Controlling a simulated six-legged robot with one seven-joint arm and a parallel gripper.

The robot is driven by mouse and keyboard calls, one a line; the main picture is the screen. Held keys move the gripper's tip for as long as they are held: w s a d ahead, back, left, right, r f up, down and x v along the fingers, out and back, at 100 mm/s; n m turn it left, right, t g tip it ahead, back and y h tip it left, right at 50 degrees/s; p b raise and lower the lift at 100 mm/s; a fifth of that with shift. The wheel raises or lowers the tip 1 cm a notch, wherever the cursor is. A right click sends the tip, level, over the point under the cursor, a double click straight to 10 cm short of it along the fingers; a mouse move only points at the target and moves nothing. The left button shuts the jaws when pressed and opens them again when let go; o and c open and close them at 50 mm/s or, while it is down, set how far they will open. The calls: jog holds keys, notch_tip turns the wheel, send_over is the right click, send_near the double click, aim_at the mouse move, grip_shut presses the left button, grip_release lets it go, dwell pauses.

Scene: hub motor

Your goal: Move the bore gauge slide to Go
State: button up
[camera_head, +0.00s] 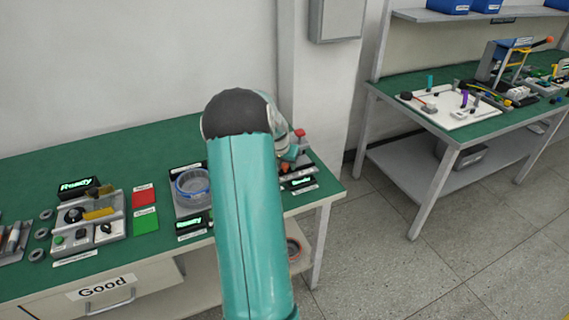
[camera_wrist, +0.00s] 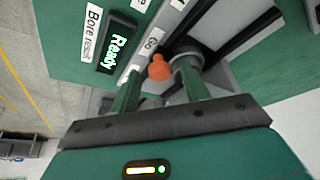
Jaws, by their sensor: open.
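In the wrist view, the bore gauge slide shows as an orange knob (camera_wrist: 158,68) on a dark track beside a white label reading "Go" (camera_wrist: 152,42). My gripper (camera_wrist: 161,72) is open, with its two green fingers on either side of the knob. I cannot tell whether either finger touches it. A lit display reading "Ready" (camera_wrist: 118,46) stands beside the track, next to a "Bore result" label (camera_wrist: 91,32). A grey round part is partly hidden behind the right finger. In the head view, my arm hides most of the gauge and my fingertips.
On the green bench (camera_head: 110,160) in the head view, a blue ring (camera_head: 193,187) sits left of my arm. Red (camera_head: 144,195) and green (camera_head: 146,219) pads and a control box lie farther left. A second bench (camera_head: 400,90) with parts stands at the right, across open floor.

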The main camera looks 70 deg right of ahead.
jog(key=v, duration=1.4)
jog(key=shift+a+f, duration=0.1)
jog(key=w+a+r+n+t+y, duration=0.1)
jog(key=w+a+r+n, duration=0.3)
jog(key=a, duration=0.6)
jog(key=w+a+r+n+t, duration=0.25)
jog(key=w+a, duration=0.25)
jog(key=a, duration=0.6)
jog(key=w+a+r+n+t+y, duration=0.15)
jog(key=w+a+r, duration=0.3)
jog(key=a, duration=0.55)
jog(key=s+a+n, duration=0.3)
jog(key=a, duration=0.5)
jog(key=s+a+n+y, duration=0.1)
jog(key=s+a+n, duration=0.1)
jog(key=a, duration=0.7)
jog(key=s+a+n+y, duration=0.1)
jog(key=s+a+n, duration=0.2)
jog(key=a, duration=0.6)
jog(key=shift+s+a+f+n+t, duration=0.25)
jog(key=shift+s+f+n+t, duration=0.15)
jog(key=shift+n, duration=0.6)
